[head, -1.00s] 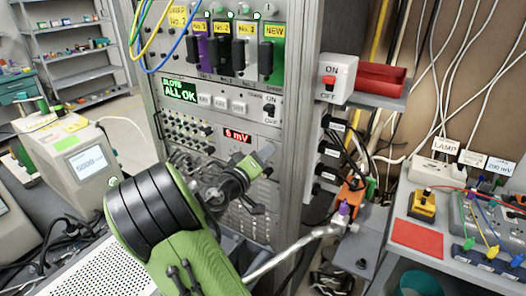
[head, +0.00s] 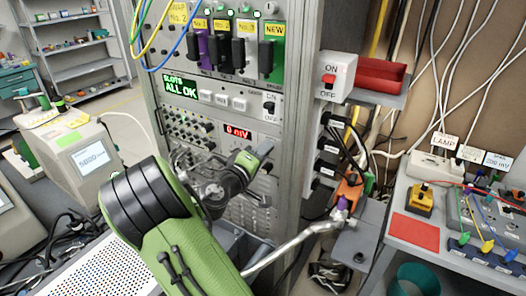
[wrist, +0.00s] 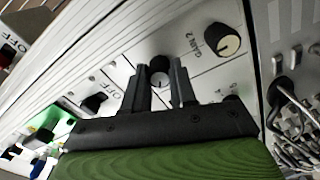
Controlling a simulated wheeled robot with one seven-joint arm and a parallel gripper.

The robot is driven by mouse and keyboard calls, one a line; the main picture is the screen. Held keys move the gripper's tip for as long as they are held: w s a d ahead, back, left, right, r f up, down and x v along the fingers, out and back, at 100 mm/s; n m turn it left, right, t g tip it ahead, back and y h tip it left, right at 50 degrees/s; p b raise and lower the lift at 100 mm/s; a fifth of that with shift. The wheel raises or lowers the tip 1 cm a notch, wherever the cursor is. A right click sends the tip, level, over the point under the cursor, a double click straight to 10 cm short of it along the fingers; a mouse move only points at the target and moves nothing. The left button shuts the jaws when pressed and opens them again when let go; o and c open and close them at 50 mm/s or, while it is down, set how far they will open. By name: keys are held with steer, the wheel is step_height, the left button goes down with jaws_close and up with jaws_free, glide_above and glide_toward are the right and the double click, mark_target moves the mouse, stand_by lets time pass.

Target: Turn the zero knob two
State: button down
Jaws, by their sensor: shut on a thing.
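A small dark round knob with a pale cap (wrist: 159,76) sits on the white panel in the wrist view. My gripper (wrist: 160,84) has its two dark fingers on either side of this knob and is shut on it. Its label is hidden or too small to read. In the head view my gripper (head: 263,150) is against the rack's front panel, and the arm hides the knob. The red display (head: 237,132) just above reads 0 mV.
A larger cream-capped knob (wrist: 221,40), labelled GAIN 2, is beside the held knob. Switches marked OFF (wrist: 95,102) are on the other side. Cables crowd the panel at the right of the wrist view. A green display (head: 181,89) reads SLOTS ALL OK.

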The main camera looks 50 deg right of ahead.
steer(key=shift+f, duration=0.1)
steer(key=c, duration=1.2)
jaws_free()
steer(key=a, duration=0.5)
steer(key=s+a, duration=0.1)
steer(key=a, duration=0.9)
steer(key=shift+s+a, duration=0.25)
steer(key=shift+a, duration=0.15)
